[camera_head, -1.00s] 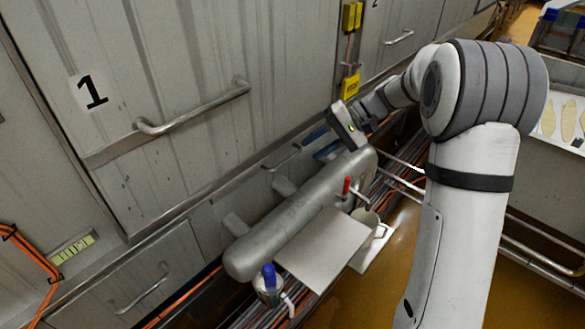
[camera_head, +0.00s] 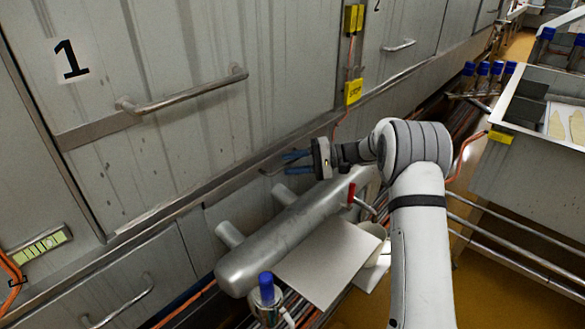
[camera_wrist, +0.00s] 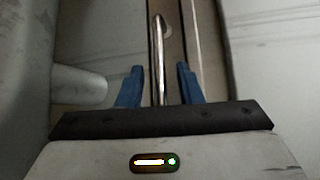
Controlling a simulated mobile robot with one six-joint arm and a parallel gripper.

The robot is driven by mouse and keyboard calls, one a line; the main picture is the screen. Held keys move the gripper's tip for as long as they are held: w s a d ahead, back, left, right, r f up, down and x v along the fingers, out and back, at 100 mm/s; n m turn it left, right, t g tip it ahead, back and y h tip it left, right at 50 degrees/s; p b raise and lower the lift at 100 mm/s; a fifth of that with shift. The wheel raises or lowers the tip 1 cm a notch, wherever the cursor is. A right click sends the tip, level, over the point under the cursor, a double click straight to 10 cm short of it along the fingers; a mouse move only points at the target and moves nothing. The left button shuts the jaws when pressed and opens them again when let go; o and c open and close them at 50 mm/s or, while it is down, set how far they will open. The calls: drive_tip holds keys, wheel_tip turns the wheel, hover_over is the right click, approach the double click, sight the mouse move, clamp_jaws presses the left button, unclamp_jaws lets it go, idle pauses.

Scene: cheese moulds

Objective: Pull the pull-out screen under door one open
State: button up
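Door one (camera_head: 190,130) is the large grey door marked "1", with a long bar handle across it. Under it is a low row of grey panels. A bar handle (camera_head: 270,168) on the right part of this row is partly hidden behind my gripper (camera_head: 287,163). In the wrist view the two blue fingers of my gripper (camera_wrist: 160,72) are apart, with the metal bar (camera_wrist: 158,40) running between them and a gap on each side. A left lower panel (camera_head: 125,290) has its own handle (camera_head: 118,303). No panel is visibly pulled out.
A thick silver pipe (camera_head: 265,245) with stubs lies in front of the low panels, just below my gripper. A red-handled valve (camera_head: 351,193), a pale sheet (camera_head: 330,262) and a blue-capped container (camera_head: 267,290) are close by. A steel table (camera_head: 530,170) stands at right.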

drive_tip(key=shift+s+a+f, duration=0.15)
drive_tip(key=shift+a, duration=0.5)
clamp_jaws()
